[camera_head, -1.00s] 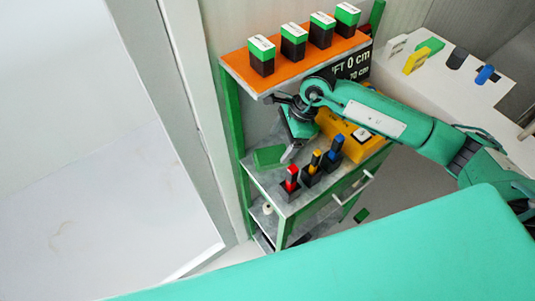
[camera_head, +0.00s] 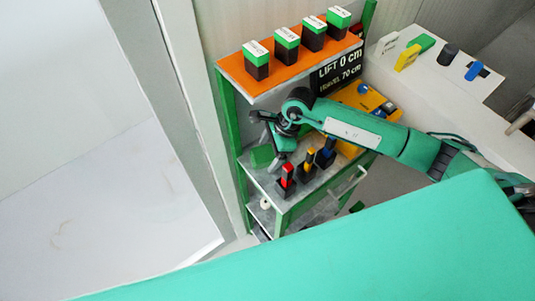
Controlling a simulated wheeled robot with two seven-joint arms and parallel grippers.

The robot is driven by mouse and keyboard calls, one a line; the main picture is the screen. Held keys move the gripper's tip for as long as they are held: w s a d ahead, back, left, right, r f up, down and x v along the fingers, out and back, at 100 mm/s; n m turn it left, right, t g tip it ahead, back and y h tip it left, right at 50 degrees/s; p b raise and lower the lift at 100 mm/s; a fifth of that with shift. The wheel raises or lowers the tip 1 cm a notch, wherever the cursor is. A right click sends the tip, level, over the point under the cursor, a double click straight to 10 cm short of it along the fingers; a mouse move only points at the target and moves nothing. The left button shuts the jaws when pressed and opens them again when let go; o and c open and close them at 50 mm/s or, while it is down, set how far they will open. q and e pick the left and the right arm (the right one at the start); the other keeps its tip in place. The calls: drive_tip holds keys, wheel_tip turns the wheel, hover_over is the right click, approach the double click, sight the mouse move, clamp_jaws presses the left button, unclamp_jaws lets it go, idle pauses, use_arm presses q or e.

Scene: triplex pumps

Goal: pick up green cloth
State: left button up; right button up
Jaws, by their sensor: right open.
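A flat green piece, which looks like the green cloth (camera_head: 262,156), lies on the grey middle shelf of the cart at its left side. My right gripper (camera_head: 267,139) is open and empty, just above and beside the cloth. One finger hangs over the cloth's right side; I cannot tell whether it touches. My left gripper is not in view.
Red (camera_head: 287,176), yellow (camera_head: 310,158) and blue (camera_head: 328,150) handled tools stand in black holders right of the cloth. The orange shelf (camera_head: 290,70) above carries several green-and-black boxes. A yellow box (camera_head: 362,101) sits behind my arm. A white table (camera_head: 430,85) is at right.

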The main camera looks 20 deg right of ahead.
sight(264, 153)
drive_tip(key=shift+f, duration=0.15)
drive_tip(key=c, duration=1.1)
drive_tip(key=shift+c, duration=0.2)
drive_tip(key=shift+r, duration=0.25)
wheel_tip(264, 153, up, 4)
drive_tip(key=shift+f+p, duration=0.1)
drive_tip(key=shift+p, duration=0.7)
drive_tip(key=s+a+b, duration=0.1)
drive_tip(key=s+a, duration=0.2)
drive_tip(key=a, duration=0.5)
drive_tip(key=s+a+b, duration=0.2)
drive_tip(key=s+a, duration=0.1)
drive_tip(key=a, duration=0.6)
drive_tip(key=shift+f, duration=0.2)
drive_tip(key=shift+s, duration=0.1)
